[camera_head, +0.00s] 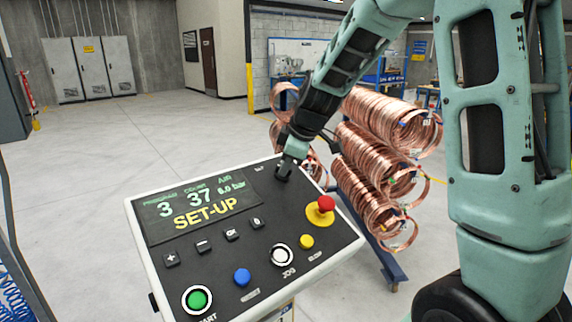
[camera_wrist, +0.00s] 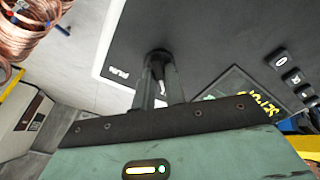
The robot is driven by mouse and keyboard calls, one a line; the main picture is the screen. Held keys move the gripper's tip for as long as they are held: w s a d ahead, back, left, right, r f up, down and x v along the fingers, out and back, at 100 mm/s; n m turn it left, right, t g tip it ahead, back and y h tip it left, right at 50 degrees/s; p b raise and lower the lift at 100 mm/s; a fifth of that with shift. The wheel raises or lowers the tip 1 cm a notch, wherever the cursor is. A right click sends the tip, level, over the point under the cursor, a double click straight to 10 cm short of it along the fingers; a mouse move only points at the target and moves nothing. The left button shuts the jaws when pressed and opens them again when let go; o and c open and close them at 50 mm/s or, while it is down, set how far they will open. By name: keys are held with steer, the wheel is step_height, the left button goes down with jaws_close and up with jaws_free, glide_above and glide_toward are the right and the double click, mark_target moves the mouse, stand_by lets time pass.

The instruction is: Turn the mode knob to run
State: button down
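The control panel (camera_head: 262,215) is a dark slanted face with a white frame. Its display (camera_head: 196,208) reads SET-UP in yellow. My gripper (camera_head: 285,168) is at the panel's upper edge, on the dark mode knob. In the wrist view the fingers (camera_wrist: 156,72) point at the panel, close together with a narrow gap, and their tips meet the sides of the dark round knob (camera_wrist: 157,54). They appear shut on it. The fingers hide most of the knob, so I cannot read its pointer. A small white label (camera_wrist: 118,72) shows beside it, too small to read surely.
A red emergency button (camera_head: 326,204) on a yellow base sits on the panel's right. Green (camera_head: 197,299), blue (camera_head: 242,277), white (camera_head: 281,255) and small yellow (camera_head: 306,241) buttons line the lower part. Copper coils (camera_head: 372,185) on a rack stand behind the panel. Open floor lies left.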

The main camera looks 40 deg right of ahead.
steer(key=shift+m, duration=0.3)
steer(key=m+b, duration=0.1)
steer(key=m, duration=0.9)
steer(key=shift+r+h+p, duration=0.1)
steer(key=shift+h+p, duration=0.3)
steer(key=m+p, duration=0.2)
steer(key=m, duration=0.2)
steer(key=shift+m, duration=0.3)
steer(key=shift+m+h+p, duration=0.4)
steer(key=shift+m+p, duration=0.85)
steer(key=shift+m, duration=0.25)
steer(key=c, duration=1.4)
jaws_free()
steer(key=shift+c, duration=0.2)
